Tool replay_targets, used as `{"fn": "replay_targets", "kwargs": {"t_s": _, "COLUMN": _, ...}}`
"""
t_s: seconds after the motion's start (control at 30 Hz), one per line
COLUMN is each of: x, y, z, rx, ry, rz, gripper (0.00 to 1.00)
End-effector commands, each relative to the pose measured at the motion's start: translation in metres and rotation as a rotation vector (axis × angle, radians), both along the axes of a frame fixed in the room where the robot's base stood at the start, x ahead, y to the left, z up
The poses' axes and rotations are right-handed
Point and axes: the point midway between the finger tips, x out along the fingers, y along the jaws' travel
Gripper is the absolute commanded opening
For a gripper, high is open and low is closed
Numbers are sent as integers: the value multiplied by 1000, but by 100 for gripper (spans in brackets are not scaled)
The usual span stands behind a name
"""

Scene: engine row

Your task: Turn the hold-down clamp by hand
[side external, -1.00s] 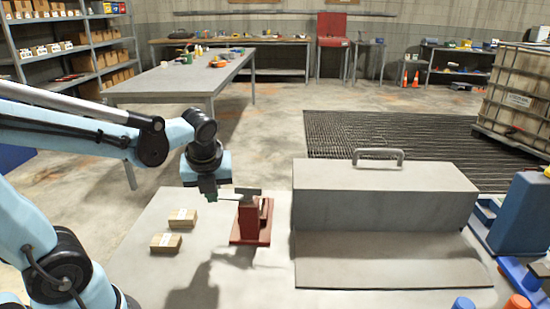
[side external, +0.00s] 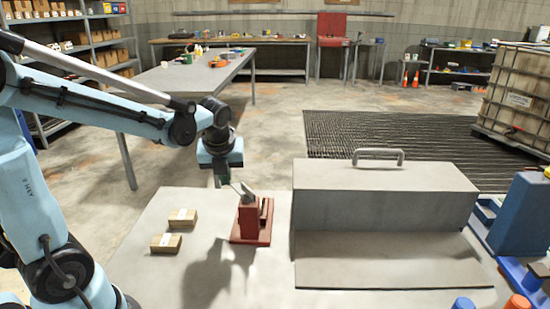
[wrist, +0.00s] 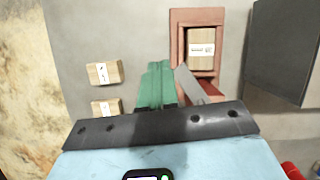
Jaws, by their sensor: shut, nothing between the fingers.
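The hold-down clamp is a red stand (side external: 250,226) on the grey bench with a flat grey bar (side external: 247,194) on top. The bar lies at an angle across the stand. The wrist view shows the red frame (wrist: 199,14) with a small labelled box (wrist: 201,50) inside it, and the grey bar (wrist: 187,83) lying slantwise at its lower left. My gripper (side external: 224,183) is at the bar's left end, its green fingers (wrist: 158,68) together and empty. I cannot tell whether they touch the bar. The lower part of the stand is partly hidden in the wrist view.
Two small cardboard boxes (side external: 182,218) (side external: 166,243) lie left of the clamp. A large grey case (side external: 385,195) with a handle stands to its right. A blue device (side external: 520,215) is at the far right. The bench front between the boxes and the case is clear.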

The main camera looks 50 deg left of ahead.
Motion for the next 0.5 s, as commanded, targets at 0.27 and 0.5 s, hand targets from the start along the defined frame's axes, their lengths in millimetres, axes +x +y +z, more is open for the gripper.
{"fn": "replay_targets", "kwargs": {"t_s": 0.27, "x": 16, "y": 0, "z": 0, "rx": -1, "ry": 0, "rz": -196, "gripper": 0}}
{"fn": "replay_targets", "kwargs": {"t_s": 0.5, "x": 25, "y": -1, "z": 0, "rx": 0, "ry": 0, "rz": -318, "gripper": 0}}
